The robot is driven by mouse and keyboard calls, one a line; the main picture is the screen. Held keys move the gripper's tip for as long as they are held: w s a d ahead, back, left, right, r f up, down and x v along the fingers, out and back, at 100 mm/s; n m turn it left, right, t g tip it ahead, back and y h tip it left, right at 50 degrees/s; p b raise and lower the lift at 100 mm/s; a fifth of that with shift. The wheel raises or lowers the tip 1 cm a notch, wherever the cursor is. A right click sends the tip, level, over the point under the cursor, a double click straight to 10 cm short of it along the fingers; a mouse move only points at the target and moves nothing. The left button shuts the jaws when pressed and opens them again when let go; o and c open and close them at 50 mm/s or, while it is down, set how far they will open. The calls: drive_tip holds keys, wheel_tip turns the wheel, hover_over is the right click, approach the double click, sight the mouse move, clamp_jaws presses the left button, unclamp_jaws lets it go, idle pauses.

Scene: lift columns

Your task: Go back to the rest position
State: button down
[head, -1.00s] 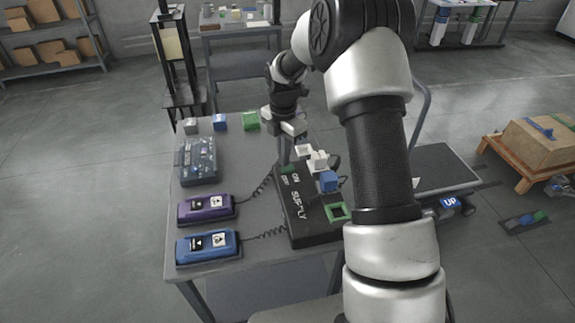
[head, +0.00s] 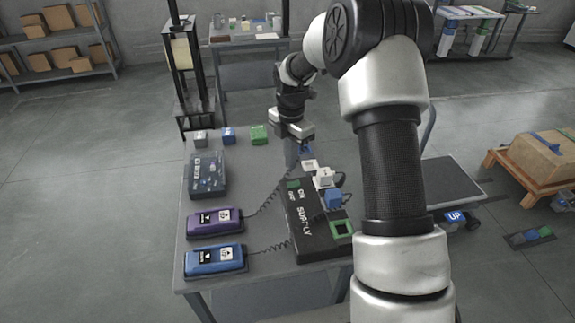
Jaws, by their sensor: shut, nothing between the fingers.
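My gripper (head: 292,166) points down over the grey table (head: 265,190), by the far end of the black supply box (head: 306,228). It is shut and empty. I cannot tell its exact height above the table. The box has a green switch (head: 293,184) marked ON and OFF, white plugs (head: 323,178), a blue plug (head: 333,199) and a green-framed socket (head: 342,228). A dark blue piece (head: 306,153) shows just beside my fingers, partly hidden. My arm covers the view to the right of the box.
Purple (head: 214,222) and blue (head: 215,260) handsets with coiled cords lie at the table's left. A dark case (head: 207,174) and grey, blue and green blocks (head: 259,134) sit behind. A cart platform (head: 450,178) stands at right. Open floor lies left.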

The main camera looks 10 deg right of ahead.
drive_tip(key=s+r+m+t+p, duration=0.1)
drive_tip(key=s+r+m, duration=0.5)
drive_tip(key=r, duration=0.5)
drive_tip(key=s+r+m+t+p, duration=0.1)
drive_tip(key=s+r+m+t, duration=0.1)
drive_tip(key=s+r+m, duration=0.6)
drive_tip(key=s+r+m+t+p, duration=0.1)
drive_tip(key=s+r+m, duration=0.3)
drive_tip(key=s, duration=0.4)
drive_tip(key=s+r+m+t+p, duration=0.1)
drive_tip(key=s+r+m, duration=0.3)
drive_tip(key=s, duration=0.5)
drive_tip(key=shift+m+t, duration=0.3)
drive_tip(key=shift+m, duration=0.7)
